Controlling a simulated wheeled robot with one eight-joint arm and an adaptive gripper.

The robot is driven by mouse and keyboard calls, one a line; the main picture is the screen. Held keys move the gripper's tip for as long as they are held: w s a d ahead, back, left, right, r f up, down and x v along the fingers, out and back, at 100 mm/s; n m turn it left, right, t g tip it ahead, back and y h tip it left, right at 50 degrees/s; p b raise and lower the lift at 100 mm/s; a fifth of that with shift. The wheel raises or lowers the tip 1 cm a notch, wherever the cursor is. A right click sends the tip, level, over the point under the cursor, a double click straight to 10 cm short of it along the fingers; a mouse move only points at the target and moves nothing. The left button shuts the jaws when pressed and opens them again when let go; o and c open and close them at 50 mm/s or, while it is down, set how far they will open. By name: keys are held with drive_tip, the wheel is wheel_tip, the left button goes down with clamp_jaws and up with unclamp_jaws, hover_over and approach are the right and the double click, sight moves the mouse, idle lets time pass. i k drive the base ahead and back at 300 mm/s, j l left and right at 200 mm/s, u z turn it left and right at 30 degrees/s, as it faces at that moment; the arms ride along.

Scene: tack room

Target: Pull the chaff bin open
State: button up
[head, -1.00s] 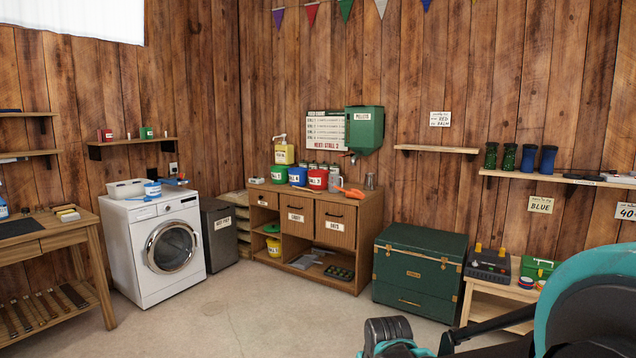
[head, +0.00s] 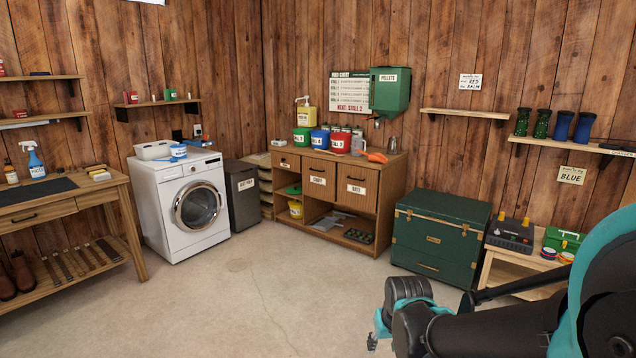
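The wooden feed cabinet (head: 384,222) stands against the back wall, ahead of me and apart from my arm. Its upper row has a small front at left, a middle bin (head: 318,179) and a right bin (head: 356,187), each with a dark handle and a white label. The lettering is too small to read surely; the middle label looks most like chaff. All these fronts look closed. My gripper (head: 376,334) is at the lower right, well short of the cabinet and touching nothing there. Its fingers are partly hidden and too small to tell open from shut.
A green trunk (head: 437,236) stands right of the cabinet, beside a low bench (head: 495,270). A grey bin (head: 242,195) and a white washing machine (head: 189,215) stand to its left. A workbench (head: 90,203) is at far left. The concrete floor before the cabinet is clear.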

sight(319, 175)
drive_tip(key=i+j+u, duration=0.2)
drive_tip(key=i, duration=0.15)
drive_tip(key=i+j+u, duration=0.25)
drive_tip(key=i+u, duration=0.45)
drive_tip(key=i, duration=1.55)
drive_tip(key=i+z, duration=0.15)
drive_tip(key=i, duration=0.3)
drive_tip(key=i+j+z, duration=0.2)
drive_tip(key=i, duration=0.25)
drive_tip(key=i+z, duration=0.15)
drive_tip(key=i, duration=0.3)
drive_tip(key=i+j+z, duration=0.15)
drive_tip(key=i, duration=0.3)
drive_tip(key=i+j+z, duration=1.05)
drive_tip(key=k+j, duration=0.05)
drive_tip(key=k, duration=0.05)
